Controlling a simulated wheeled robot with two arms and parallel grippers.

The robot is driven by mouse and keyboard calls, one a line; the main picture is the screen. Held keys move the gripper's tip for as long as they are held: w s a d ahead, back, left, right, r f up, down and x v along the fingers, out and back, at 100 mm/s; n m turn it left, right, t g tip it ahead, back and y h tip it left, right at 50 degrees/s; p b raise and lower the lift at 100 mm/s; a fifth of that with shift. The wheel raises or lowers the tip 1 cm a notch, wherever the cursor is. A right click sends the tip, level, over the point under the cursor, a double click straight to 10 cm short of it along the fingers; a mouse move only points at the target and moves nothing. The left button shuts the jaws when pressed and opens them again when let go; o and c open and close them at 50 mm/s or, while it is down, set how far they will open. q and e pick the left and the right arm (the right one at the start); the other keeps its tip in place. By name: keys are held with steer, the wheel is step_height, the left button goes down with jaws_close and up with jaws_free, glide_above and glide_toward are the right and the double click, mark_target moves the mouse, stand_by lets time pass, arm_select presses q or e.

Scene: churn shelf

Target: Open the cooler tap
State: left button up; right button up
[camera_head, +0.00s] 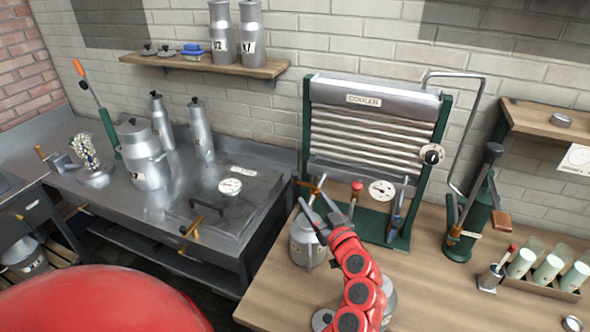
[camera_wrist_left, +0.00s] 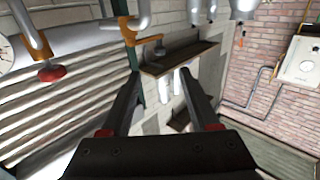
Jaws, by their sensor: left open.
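The cooler (camera_head: 365,135), a ribbed metal panel in a green frame, stands on the wooden bench against the wall. A brass tap (camera_head: 318,187) sits at its lower left; what seems to be the same tap (camera_wrist_left: 130,32) shows above the fingers in the left wrist view. A red-knobbed fitting (camera_head: 356,188) is to its right; a red knob also shows in the left wrist view (camera_wrist_left: 51,73). My left gripper (camera_head: 317,203) is open and empty, just below and near the brass tap. I cannot tell whether it touches. My right gripper is out of view.
A grey can (camera_head: 308,243) stands below the brass tap, partly behind my left gripper. A dial gauge (camera_head: 381,190) and a blue-handled fitting (camera_head: 397,208) are to the right. A green pump (camera_head: 470,215) and a tray of cups (camera_head: 545,270) stand further right.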

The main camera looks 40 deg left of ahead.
mark_target(297, 176)
arm_select(q)
steer(key=p+x, duration=0.4)
steer(key=x, duration=0.8)
steer(key=shift+w+a, duration=0.15)
steer(key=shift+a, duration=0.05)
steer(key=shift+w+a+f+p, duration=0.15)
steer(key=shift+w+a+p, duration=0.05)
steer(key=shift+a+p, duration=0.15)
jaws_close()
stand_by(0.5)
